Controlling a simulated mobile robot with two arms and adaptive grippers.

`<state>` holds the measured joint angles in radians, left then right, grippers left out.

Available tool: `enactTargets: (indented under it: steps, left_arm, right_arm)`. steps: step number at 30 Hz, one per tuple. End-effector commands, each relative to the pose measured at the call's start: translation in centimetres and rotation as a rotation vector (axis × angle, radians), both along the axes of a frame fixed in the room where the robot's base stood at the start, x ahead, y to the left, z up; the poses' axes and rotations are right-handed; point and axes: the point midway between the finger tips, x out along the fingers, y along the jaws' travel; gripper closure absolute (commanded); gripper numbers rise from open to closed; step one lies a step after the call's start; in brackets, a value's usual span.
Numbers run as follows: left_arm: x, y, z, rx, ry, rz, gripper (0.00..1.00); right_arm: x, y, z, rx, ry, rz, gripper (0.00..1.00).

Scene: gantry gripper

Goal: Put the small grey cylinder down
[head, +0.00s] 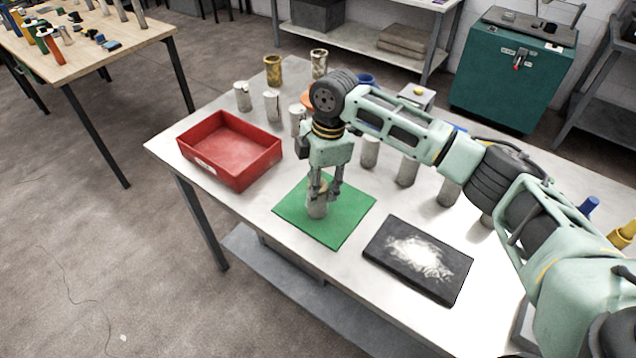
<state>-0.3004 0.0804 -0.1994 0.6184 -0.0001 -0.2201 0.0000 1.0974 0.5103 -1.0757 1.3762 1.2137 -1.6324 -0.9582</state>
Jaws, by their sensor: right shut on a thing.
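My right gripper (326,188) points down over the green mat (345,226) on the white table. It is shut on a small grey cylinder (317,208), which is upright between the fingers. The cylinder is over the mat, left of its middle; I cannot tell whether its base touches the mat. The fingers hide part of its upper end. My left gripper is not in the head view.
A red tray (232,176) is left of the mat, and a black slab with white powder (418,260) is to the right. Several grey cylinders (407,171) stand behind, some partly hidden by my right arm. A brass-coloured cup (273,70) stands at the back.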

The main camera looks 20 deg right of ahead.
Motion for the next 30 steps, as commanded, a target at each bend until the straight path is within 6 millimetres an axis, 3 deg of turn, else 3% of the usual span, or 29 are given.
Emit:
enactTargets:
  steps: [3, 4, 10, 22, 30]
  left_arm:
    - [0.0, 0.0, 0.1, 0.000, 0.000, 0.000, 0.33]
    - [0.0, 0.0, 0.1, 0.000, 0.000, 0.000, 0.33]
    - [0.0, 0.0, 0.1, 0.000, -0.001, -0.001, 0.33]
    - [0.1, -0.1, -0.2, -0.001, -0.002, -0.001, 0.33]
    - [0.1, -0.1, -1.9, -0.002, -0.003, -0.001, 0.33]
  right_arm:
    - [0.0, 0.0, -0.1, 0.001, -0.001, 0.000, 1.00]
    - [0.0, 0.0, -0.2, 0.000, 0.000, -0.001, 0.64]
    - [0.0, 0.0, -0.2, 0.000, 0.000, 0.000, 0.47]
    - [0.1, -0.1, 0.5, 0.000, -0.002, 0.000, 0.47]
    - [0.2, -0.7, 5.4, 0.001, -0.006, -0.001, 0.47]
